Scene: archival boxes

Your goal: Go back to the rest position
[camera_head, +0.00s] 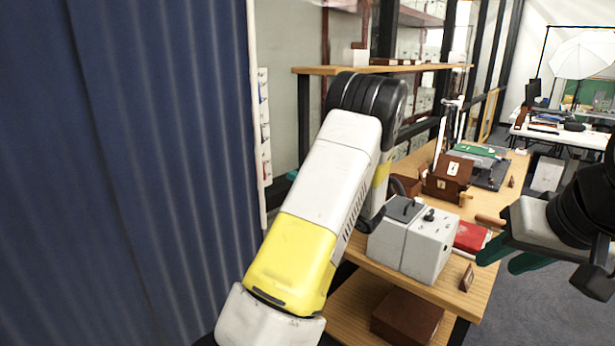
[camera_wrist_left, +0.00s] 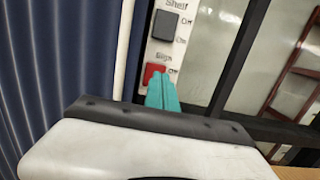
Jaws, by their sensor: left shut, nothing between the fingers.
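My left arm rises across the middle of the head view, and its gripper is mostly hidden behind it; only a teal bit (camera_head: 292,175) shows beside the wall. In the left wrist view my left gripper (camera_wrist_left: 162,92) is shut and empty. Its teal fingertips are in front of the white switch panel (camera_wrist_left: 185,50), just by the red switch (camera_wrist_left: 153,73); I cannot tell if they touch it. A dark switch (camera_wrist_left: 165,26) is above, under the label "Shelf". My right gripper (camera_head: 503,260) is at the right of the head view, its teal fingers apart and empty.
A blue corrugated wall (camera_head: 150,150) fills the left. A wooden bench (camera_head: 455,285) carries a grey box (camera_head: 412,240), a red item (camera_head: 471,236) and brown boxes (camera_head: 447,178), close to both arms. A wooden shelf (camera_head: 430,68) is above. Floor shows at the right.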

